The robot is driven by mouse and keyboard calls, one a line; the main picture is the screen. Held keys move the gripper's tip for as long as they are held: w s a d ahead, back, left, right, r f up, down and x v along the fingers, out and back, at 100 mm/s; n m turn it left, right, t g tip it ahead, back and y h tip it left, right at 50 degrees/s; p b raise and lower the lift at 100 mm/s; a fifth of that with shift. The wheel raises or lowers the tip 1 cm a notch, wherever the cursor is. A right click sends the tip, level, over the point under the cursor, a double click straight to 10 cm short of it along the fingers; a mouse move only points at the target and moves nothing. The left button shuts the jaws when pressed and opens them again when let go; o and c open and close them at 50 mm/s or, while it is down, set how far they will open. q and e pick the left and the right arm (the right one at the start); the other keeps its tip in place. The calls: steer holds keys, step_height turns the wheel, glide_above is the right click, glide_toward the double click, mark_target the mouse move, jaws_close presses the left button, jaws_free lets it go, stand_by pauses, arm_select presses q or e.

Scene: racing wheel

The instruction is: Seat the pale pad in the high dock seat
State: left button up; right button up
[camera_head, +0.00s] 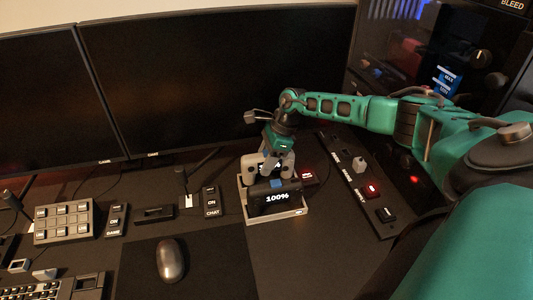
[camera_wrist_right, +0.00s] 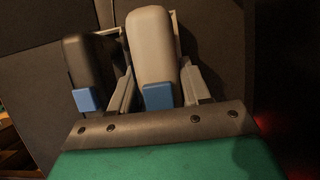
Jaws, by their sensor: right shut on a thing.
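The pale pad (camera_head: 250,168) is in my right gripper (camera_head: 273,160), behind and above the dark pad (camera_head: 262,197). In the right wrist view the pale pad (camera_wrist_right: 155,45) lies between the two fingers, and the gripper (camera_wrist_right: 158,85) is shut on it. The dark pad (camera_wrist_right: 88,62) sits beside the pale one. The high seat is hidden behind the pads, and I cannot tell whether the pale pad touches it. My left gripper is not in view.
Large monitors (camera_head: 220,75) stand close behind the dock. A switch panel (camera_head: 357,183) lies to its right under my right arm. A chat switch box (camera_head: 211,201) and small microphone (camera_head: 182,181) are to its left. A mouse (camera_head: 170,260) rests on the mat in front.

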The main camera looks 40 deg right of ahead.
steer(key=shift+r, duration=0.15)
steer(key=o, duration=1.2)
